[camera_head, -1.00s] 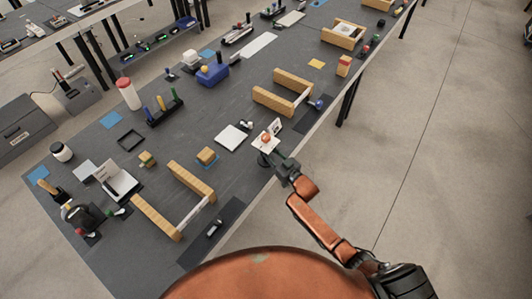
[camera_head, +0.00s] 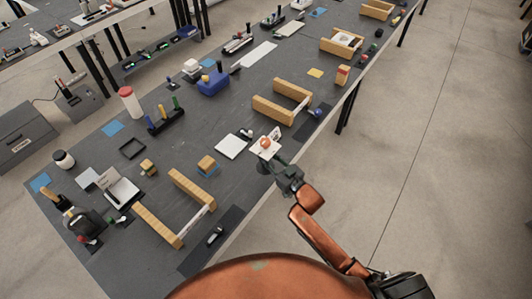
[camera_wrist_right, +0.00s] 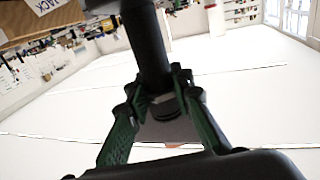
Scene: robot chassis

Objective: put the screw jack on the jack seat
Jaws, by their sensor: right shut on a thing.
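The jack seat appears to be a white plate (camera_head: 257,153) with an orange round spot, at the table's near right edge in the head view; a white card (camera_head: 274,134) stands behind it. My right gripper (camera_head: 273,167) is just on the near side of it. In the right wrist view the gripper's green fingers (camera_wrist_right: 163,100) are shut on a thick black cylinder, which I take for the screw jack (camera_wrist_right: 148,45). In the head view the jack is small and dark, mostly merged with the gripper. Whether it touches the seat I cannot tell. My left gripper is not in view.
A white square plate (camera_head: 231,146) lies left of the seat. A wooden frame (camera_head: 273,108) stands behind it, and another (camera_head: 158,224) stands at the front left. A dark mat with a small black item (camera_head: 215,237) lies near the front edge. Open floor lies right of the table.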

